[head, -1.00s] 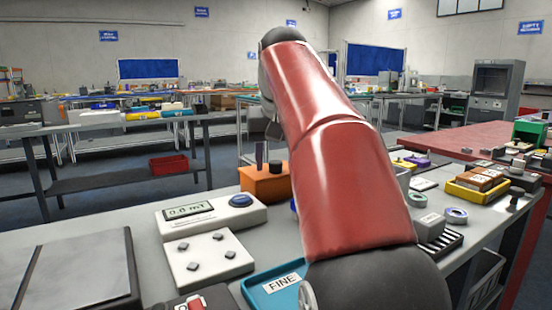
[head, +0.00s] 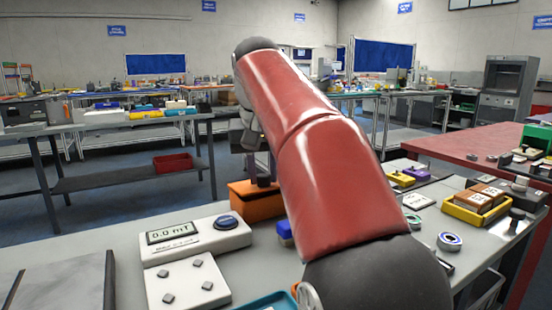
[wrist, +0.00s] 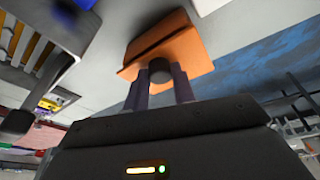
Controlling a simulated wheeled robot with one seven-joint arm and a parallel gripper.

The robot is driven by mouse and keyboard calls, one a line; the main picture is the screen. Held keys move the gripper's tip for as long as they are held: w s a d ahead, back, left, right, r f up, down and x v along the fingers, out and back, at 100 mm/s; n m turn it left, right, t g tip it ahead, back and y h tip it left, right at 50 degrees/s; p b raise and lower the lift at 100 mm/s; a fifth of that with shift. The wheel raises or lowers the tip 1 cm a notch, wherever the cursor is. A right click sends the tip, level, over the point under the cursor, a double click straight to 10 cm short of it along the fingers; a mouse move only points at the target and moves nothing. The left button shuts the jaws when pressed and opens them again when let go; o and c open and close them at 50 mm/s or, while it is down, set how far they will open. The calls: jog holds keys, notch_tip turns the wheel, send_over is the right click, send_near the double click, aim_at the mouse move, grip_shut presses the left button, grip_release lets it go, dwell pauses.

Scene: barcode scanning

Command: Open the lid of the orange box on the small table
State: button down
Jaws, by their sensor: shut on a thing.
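The orange box (head: 258,206) stands near the far edge of the table, left of my red arm. In the wrist view the box (wrist: 168,28) has a dark round knob (wrist: 160,71) on its lid (wrist: 198,62). A dark band shows between the lid and the body; I cannot tell for sure how far the lid is raised. My gripper (wrist: 160,80) is shut on the knob, one finger on each side.
A white meter (head: 196,238) and a white plate with grey studs (head: 187,285) are left of the box. Tape rolls (head: 449,241) and a yellow tray (head: 474,210) lie right of my arm. Floor is open beyond the table.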

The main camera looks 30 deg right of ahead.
aim_at(262, 189)
jog(key=c, duration=1.1)
grip_release()
jog(key=shift+c, duration=0.2)
jog(key=v, duration=0.4)
jog(key=shift+s+a+r+p, duration=0.1)
jog(key=shift+a+r+p, duration=0.05)
jog(key=shift+r+p, duration=0.2)
jog(key=s+a+b, duration=0.2)
jog(key=s+a, duration=0.4)
jog(key=s, duration=0.4)
jog(key=shift+s+a, duration=0.15)
jog(key=shift+s, duration=0.05)
